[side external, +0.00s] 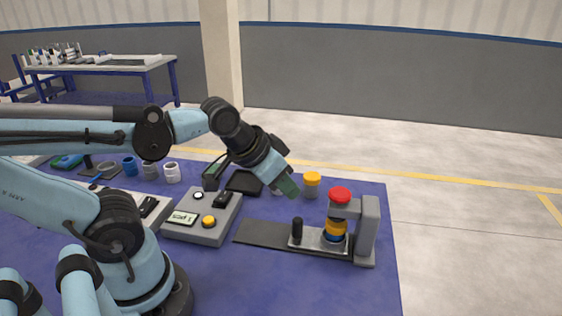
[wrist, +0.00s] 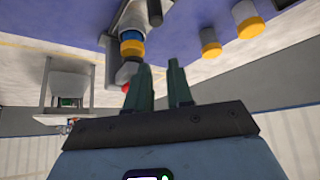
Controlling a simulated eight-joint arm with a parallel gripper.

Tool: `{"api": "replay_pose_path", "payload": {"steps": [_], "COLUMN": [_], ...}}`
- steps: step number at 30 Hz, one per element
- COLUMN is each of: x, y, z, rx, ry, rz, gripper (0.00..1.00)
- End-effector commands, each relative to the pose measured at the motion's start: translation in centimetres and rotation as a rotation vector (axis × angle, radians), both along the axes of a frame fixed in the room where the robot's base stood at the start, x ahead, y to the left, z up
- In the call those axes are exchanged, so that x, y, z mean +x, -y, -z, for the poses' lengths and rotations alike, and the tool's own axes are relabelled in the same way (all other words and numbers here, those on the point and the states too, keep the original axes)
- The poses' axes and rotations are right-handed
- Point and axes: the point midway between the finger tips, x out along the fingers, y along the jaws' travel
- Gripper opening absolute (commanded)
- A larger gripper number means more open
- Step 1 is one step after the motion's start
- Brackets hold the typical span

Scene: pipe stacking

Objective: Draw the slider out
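The slider is a light grey plate (side external: 303,243) with an upright black knob (side external: 297,229). It sits on a dark flat rail (side external: 262,235), at the foot of a grey press frame (side external: 369,225) with a red top (side external: 340,195). A blue and yellow pipe stack (side external: 335,232) stands on the plate under the press arm. The wrist view also shows the knob (wrist: 155,12), the stack (wrist: 131,46) and part of the red top (wrist: 125,87). My gripper (wrist: 158,66) is open and empty. In the side view its green fingers (side external: 288,186) are above and behind the knob, apart from it.
A grey control box (side external: 203,222) with a yellow button is left of the rail. Several pipes (side external: 150,170) stand farther left. The blue mat is clear in front.

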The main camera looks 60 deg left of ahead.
Motion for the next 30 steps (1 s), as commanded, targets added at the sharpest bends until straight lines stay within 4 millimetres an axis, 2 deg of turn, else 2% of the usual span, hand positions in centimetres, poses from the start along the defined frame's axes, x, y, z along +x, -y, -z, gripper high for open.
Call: {"api": "replay_pose_path", "payload": {"steps": [1,5,6,18,26,30], "x": [0.2,0.8,1.1,3.3,3.6,3.6], "y": [0.0,0.0,0.0,0.0,0.0,0.0], "z": [-0.2,-0.5,-0.6,-0.6,-0.1,1.1], "rx": [-0.004,-0.02,-0.026,-0.057,-0.058,-0.058], "ry": [-0.02,-0.123,-0.166,-0.543,-0.605,-0.604], "rz": [-0.006,-0.033,-0.045,-0.166,-0.187,-0.187], "gripper": [0.29,0.49,0.51,0.51,0.51,0.51]}}
